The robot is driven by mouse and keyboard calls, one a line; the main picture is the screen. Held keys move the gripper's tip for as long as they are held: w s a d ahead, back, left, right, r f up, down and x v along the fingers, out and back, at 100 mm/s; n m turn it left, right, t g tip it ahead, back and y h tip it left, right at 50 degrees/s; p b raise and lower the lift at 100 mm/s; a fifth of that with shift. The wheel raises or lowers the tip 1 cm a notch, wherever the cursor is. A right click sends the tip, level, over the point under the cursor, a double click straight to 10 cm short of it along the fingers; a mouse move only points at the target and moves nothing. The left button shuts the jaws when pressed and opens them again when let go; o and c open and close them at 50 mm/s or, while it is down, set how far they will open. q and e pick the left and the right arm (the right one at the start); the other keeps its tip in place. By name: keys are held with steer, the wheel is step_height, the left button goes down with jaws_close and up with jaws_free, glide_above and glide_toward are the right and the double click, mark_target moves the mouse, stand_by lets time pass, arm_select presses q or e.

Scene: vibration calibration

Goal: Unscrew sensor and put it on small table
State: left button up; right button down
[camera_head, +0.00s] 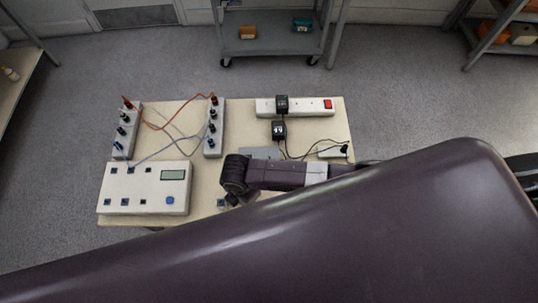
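A small beige table (242,132) stands in the middle of the camera_head view. My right arm comes in from the right over it. The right gripper (229,201) is low over the front part of the table, just right of a white control box. A small grey and dark piece (221,204) shows at the gripper; I cannot tell whether it is the sensor or a part of the gripper. The fingers are too small and partly hidden to show whether they are open. My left gripper is not in view. No sensor can be clearly made out.
The table holds a white control box (143,190) with a display, two grey terminal boxes (126,131) (213,128) joined by wires, and a power strip (305,105) with black adapters. A large dark purple surface covers the lower right. A grey shelf cart (270,47) stands behind.

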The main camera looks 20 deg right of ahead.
steer(key=shift+f, duration=0.4)
stand_by(0.4)
steer(key=c, duration=1.6)
jaws_free()
steer(key=shift+r+p, duration=1.3)
steer(key=shift+r, duration=0.15)
steer(key=shift+r+p, duration=0.55)
steer(key=shift+r, duration=0.55)
step_height(320, 180, up, 12)
